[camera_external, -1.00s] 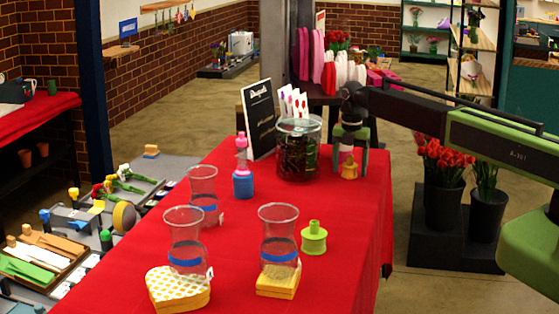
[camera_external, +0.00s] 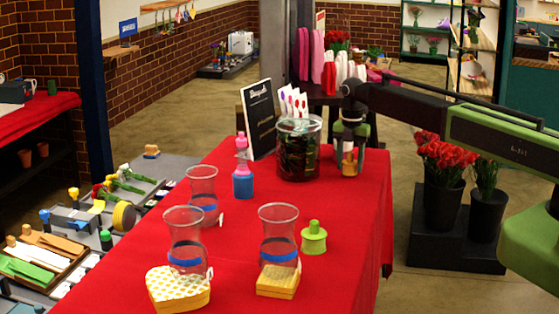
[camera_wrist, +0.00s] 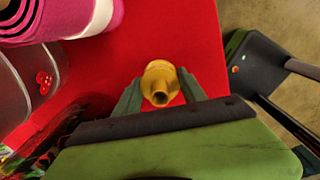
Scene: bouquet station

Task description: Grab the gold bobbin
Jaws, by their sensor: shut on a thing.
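The gold bobbin (camera_external: 349,157) is at the far right of the red table. It also shows in the wrist view (camera_wrist: 160,80), its open end facing the camera. My gripper (camera_wrist: 160,90) is shut on it, with one finger at each side of it. In the external view my gripper (camera_external: 349,160) points down over the table and partly hides the bobbin. I cannot tell whether the bobbin touches the tabletop.
A dark-filled glass jar (camera_external: 298,150) stands close left of my gripper, and a black sign (camera_external: 258,118) beyond it. The table's right front is clear.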

